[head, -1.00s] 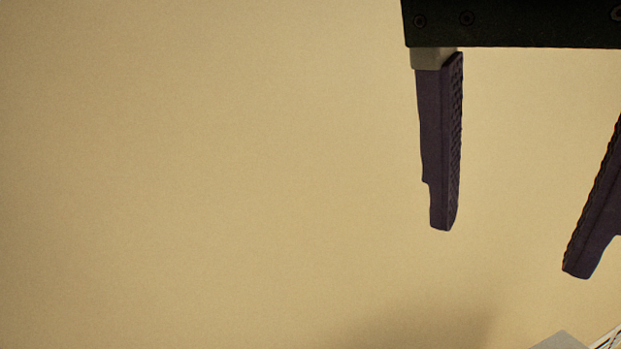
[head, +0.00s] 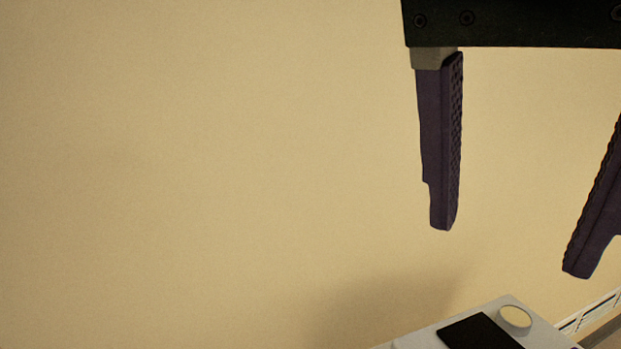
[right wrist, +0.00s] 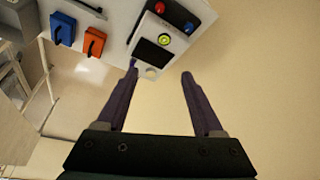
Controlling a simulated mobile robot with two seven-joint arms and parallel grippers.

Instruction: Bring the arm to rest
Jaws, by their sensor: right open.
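My right gripper (head: 508,252) hangs in the upper right of the head view, its two dark purple fingers wide apart with nothing between them. It also shows in the right wrist view (right wrist: 160,75), open and empty, its fingers pointing up the picture. In that view the left fingertip overlaps the edge of a white panel in the picture; whether it touches cannot be told. My left gripper is in neither view.
A white panel with a black screen (head: 480,332) is at the bottom right of the head view. The right wrist view shows it with red and blue knobs (right wrist: 160,8) and a green-ringed button (right wrist: 163,39). Blue (right wrist: 62,29) and orange (right wrist: 94,42) boxes are left.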

